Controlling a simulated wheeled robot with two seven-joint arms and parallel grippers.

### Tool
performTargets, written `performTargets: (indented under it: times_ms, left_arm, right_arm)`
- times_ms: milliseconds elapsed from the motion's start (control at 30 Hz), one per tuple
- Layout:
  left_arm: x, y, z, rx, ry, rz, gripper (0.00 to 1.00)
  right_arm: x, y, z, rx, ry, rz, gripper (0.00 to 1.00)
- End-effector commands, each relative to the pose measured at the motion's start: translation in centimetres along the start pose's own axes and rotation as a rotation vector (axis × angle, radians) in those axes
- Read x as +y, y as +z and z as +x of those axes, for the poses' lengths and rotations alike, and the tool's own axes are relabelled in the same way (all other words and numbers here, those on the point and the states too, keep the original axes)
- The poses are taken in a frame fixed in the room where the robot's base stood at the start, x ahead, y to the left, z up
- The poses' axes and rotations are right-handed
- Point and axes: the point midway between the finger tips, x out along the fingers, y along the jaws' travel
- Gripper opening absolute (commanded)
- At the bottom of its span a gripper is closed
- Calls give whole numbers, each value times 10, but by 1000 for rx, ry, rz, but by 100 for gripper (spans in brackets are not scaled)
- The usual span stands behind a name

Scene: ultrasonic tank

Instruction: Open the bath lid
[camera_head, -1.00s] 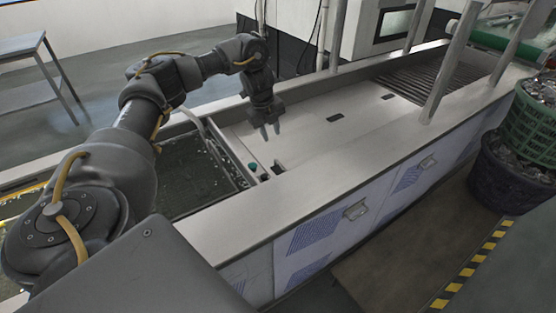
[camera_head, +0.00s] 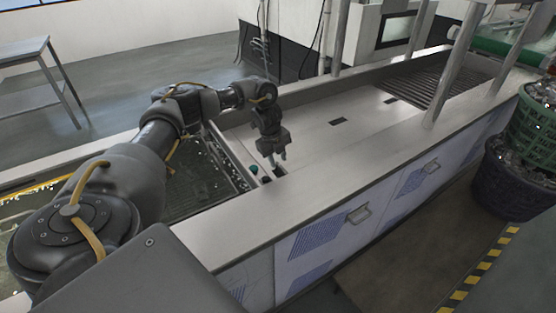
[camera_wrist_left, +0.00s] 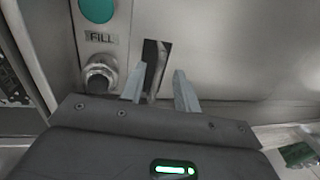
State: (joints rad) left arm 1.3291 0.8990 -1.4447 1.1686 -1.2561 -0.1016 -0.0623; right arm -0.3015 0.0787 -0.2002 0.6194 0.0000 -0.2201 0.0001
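The bath lid (camera_head: 350,108) appears to be the flat, light metal panel in the middle of the head view, lying level and closed. My left gripper (camera_head: 278,160) points down over its near left corner, beside the green button. In the left wrist view, the two fingertips (camera_wrist_left: 161,87) are apart, with a dark recess holding a slim upright metal handle (camera_wrist_left: 153,76) in front of and between them. I cannot tell if either finger touches it. My right gripper is in neither view.
A green button (camera_wrist_left: 97,9) marked FILL and a round metal knob (camera_wrist_left: 100,73) sit left of the recess. An open tank (camera_head: 205,178) of dark liquid lies left of the panel. Upright posts (camera_head: 455,62) stand at the right. Baskets (camera_head: 512,180) stand far right.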

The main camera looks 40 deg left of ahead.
Motion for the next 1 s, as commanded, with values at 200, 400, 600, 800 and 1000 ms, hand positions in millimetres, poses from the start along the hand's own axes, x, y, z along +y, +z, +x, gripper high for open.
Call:
performTargets:
  times_ms: [200,400,600,800,1000]
  left_arm:
    - [1,0,12,-1,1,0,32]
    - [0,0,13,0,0,0,32]
    - [0,0,12,0,0,0,11]
    - [0,0,12,0,0,0,0]
    - [1,0,12,0,0,0,0]
  right_arm:
    - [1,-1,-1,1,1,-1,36]
    - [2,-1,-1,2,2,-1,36]
    - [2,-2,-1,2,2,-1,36]
    - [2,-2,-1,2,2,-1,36]
    - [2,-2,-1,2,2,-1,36]
